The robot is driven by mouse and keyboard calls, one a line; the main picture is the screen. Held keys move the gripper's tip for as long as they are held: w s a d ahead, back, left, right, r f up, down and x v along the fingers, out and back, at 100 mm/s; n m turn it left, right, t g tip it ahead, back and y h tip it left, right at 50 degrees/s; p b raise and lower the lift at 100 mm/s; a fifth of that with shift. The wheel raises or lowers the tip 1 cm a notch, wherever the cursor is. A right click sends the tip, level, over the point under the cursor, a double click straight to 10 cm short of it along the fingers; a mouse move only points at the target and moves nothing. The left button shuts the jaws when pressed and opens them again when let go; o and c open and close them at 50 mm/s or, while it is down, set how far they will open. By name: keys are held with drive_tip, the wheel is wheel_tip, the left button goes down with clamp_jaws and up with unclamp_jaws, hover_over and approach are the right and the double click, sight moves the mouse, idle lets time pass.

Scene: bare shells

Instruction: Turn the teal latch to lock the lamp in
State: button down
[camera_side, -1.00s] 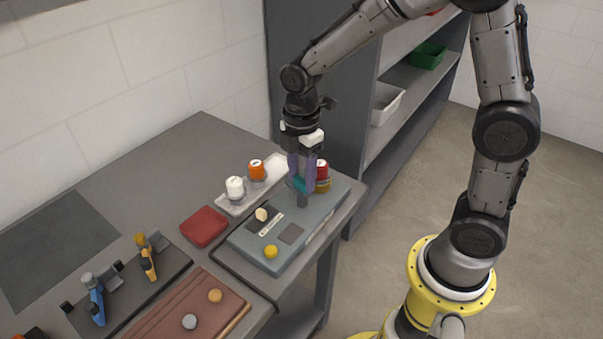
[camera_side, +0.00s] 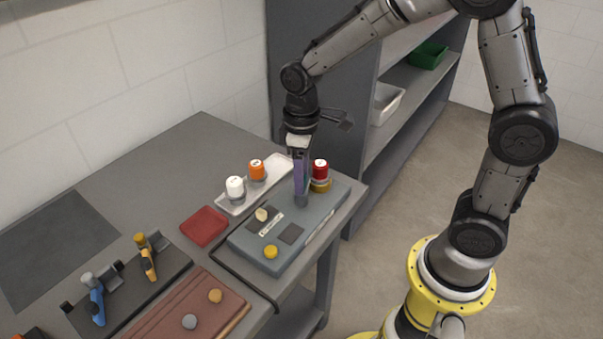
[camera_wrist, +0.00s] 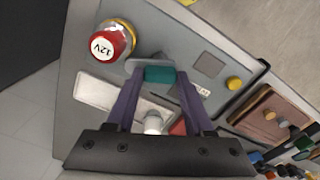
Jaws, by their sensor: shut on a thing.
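The teal latch (camera_wrist: 160,75) sits between my purple fingertips in the wrist view; it is mostly hidden by the fingers in the side view. My gripper (camera_side: 301,198) points down at the back of the grey box and is shut on the latch; it also shows in the wrist view (camera_wrist: 161,78). The red lamp (camera_side: 320,167) stands upright in a yellow ring (camera_side: 320,184) just right of the fingers. In the wrist view the lamp (camera_wrist: 108,44) is marked 12V. A grey piece under the latch reaches close to the ring; I cannot tell whether it overlaps it.
A light tray (camera_side: 225,207) behind holds a white lamp (camera_side: 235,187) and an orange lamp (camera_side: 257,170). A red pad (camera_side: 204,226) lies left. The space above the box's front is clear.

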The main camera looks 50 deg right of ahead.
drive_tip(key=m, duration=0.4)
drive_tip(key=shift+r+m, duration=0.1)
drive_tip(key=shift+m, duration=0.2)
idle(0.4)
drive_tip(key=shift+c, duration=1.4)
unclamp_jaws()
wheel_tip(320, 180, up, 14)
